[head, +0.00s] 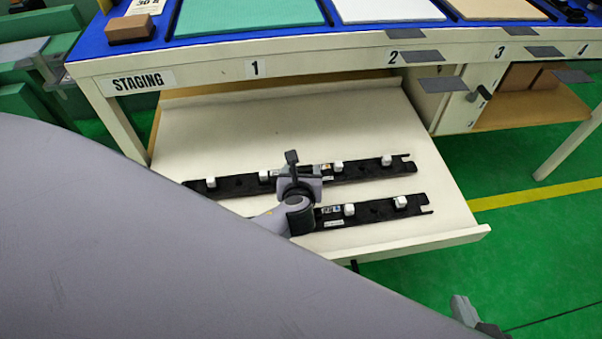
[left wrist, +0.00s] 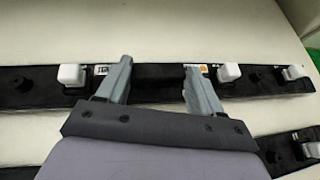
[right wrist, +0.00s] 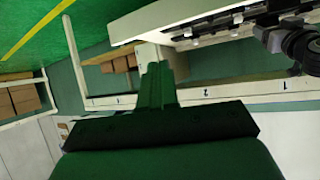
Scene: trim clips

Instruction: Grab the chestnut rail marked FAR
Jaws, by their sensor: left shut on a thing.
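Two long dark, near-black rails with white clips lie in the open drawer; neither looks chestnut. The farther rail (head: 364,171) has a label with an orange mark, and it also shows in the left wrist view (left wrist: 40,80). The nearer rail (head: 375,213) has a label with a blue mark. I cannot read any FAR lettering. My left gripper (head: 291,165) is shut on the farther rail near its middle; its fingers straddle the rail in the left wrist view (left wrist: 158,68). My right gripper (head: 463,308) hangs outside the drawer, shut and empty in the right wrist view (right wrist: 155,80).
The drawer (head: 230,125) is pulled out below the blue-topped workbench (head: 345,28). Its front wall (head: 430,244) stands close to the nearer rail. A brown block (head: 129,28) sits above the STAGING sign. Green floor is clear at right.

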